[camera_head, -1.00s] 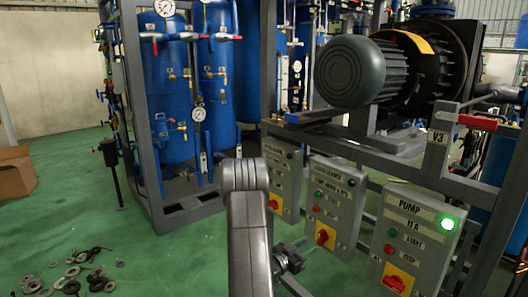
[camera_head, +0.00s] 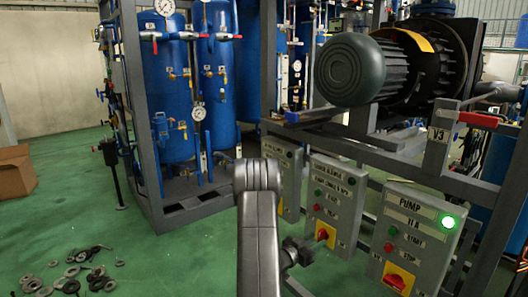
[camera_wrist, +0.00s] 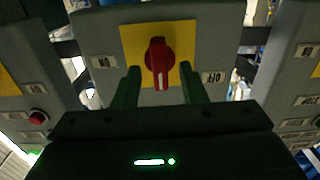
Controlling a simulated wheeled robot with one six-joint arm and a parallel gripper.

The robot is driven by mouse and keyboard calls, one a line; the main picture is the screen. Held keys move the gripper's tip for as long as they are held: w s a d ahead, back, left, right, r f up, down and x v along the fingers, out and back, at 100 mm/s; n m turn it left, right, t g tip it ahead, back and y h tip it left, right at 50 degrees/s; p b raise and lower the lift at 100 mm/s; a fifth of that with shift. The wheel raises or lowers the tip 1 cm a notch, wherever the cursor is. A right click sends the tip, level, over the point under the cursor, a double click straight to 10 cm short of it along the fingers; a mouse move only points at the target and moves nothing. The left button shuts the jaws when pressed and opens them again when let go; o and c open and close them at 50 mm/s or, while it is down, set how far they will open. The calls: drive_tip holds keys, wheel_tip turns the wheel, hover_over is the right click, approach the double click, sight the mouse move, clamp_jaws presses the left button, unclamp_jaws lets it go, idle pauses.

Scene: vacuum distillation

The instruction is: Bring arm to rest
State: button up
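My arm rises in the middle of the head view, its upper link hiding part of the left control box. My gripper (camera_wrist: 160,76) is open in the wrist view, with one dark green finger on each side of a red rotary switch (camera_wrist: 158,60). Gaps show between the fingers and the switch; I cannot tell how deep the fingers reach. The switch sits on a yellow plate between upside-down ON and OFF labels. In the head view, my gripper (camera_head: 300,252) is close to the middle control box (camera_head: 337,190) and its red switch (camera_head: 324,235).
The PUMP 11A box (camera_head: 414,232) on the right has a lit green lamp. A large motor (camera_head: 360,70) and a red-handled valve (camera_head: 478,121) are above. Blue tanks (camera_head: 168,90) stand behind. Loose metal rings (camera_head: 72,271) lie on the green floor, and a cardboard box (camera_head: 15,175) is far left.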

drive_tip(key=shift+x, duration=1.05)
drive_tip(key=shift+d+f+m+b, duration=0.1)
drive_tip(key=shift+f+m+b, duration=0.05)
drive_tip(key=shift+m+b, duration=0.2)
drive_tip(key=m+b, duration=0.2)
drive_tip(key=m, duration=0.2)
drive_tip(key=m+b, duration=0.1)
drive_tip(key=m, duration=0.4)
drive_tip(key=shift+b, duration=0.4)
